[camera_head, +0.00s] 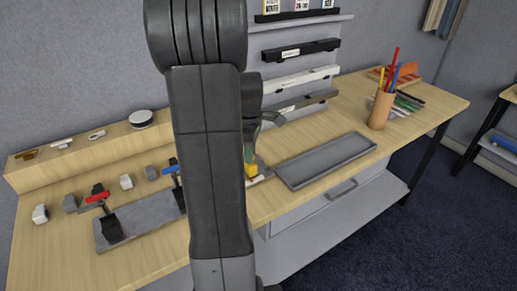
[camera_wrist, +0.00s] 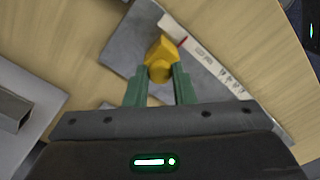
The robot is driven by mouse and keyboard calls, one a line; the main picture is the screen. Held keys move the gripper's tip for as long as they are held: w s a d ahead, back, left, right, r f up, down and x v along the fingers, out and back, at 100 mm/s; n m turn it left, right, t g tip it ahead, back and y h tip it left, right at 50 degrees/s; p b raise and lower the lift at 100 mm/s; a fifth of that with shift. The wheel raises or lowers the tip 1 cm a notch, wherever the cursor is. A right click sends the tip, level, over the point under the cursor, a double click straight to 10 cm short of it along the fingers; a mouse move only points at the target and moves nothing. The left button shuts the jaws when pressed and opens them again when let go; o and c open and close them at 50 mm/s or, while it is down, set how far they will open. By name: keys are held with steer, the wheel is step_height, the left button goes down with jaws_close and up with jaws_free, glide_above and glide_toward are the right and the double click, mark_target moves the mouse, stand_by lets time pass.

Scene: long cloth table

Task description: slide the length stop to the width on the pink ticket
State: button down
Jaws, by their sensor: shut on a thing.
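The yellow length stop (camera_wrist: 161,48) is between the green fingertips of my gripper (camera_wrist: 160,76) in the wrist view, and the gripper is shut on it. The stop is beside a white ruler-like scale (camera_wrist: 203,58) with a red mark near the stop; its numbers are too small to read. In the head view the yellow stop (camera_head: 251,170) shows low beside my arm, which hides most of the fixture. Several tickets (camera_head: 300,5) are cut off at the top edge; I cannot make out a pink one or its writing.
A grey tray (camera_head: 325,160) lies right of the stop. A clamp with a red handle (camera_head: 97,197) and one with a blue handle (camera_head: 171,167) stand at left on a grey plate (camera_head: 140,222). A pencil cup (camera_head: 380,110) stands at right. Wall rails (camera_head: 300,78) hang behind.

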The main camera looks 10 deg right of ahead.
steer(key=s+a, duration=0.1)
steer(key=a, duration=0.3)
steer(key=s+a, duration=0.2)
steer(key=a, duration=0.2)
steer(key=s+a, duration=0.1)
steer(key=a, duration=0.3)
steer(key=shift+s, duration=0.15)
steer(key=c, duration=1.2)
jaws_free()
steer(key=shift+r, duration=0.1)
step_height(320, 180, up, 14)
steer(key=shift+f, duration=0.25)
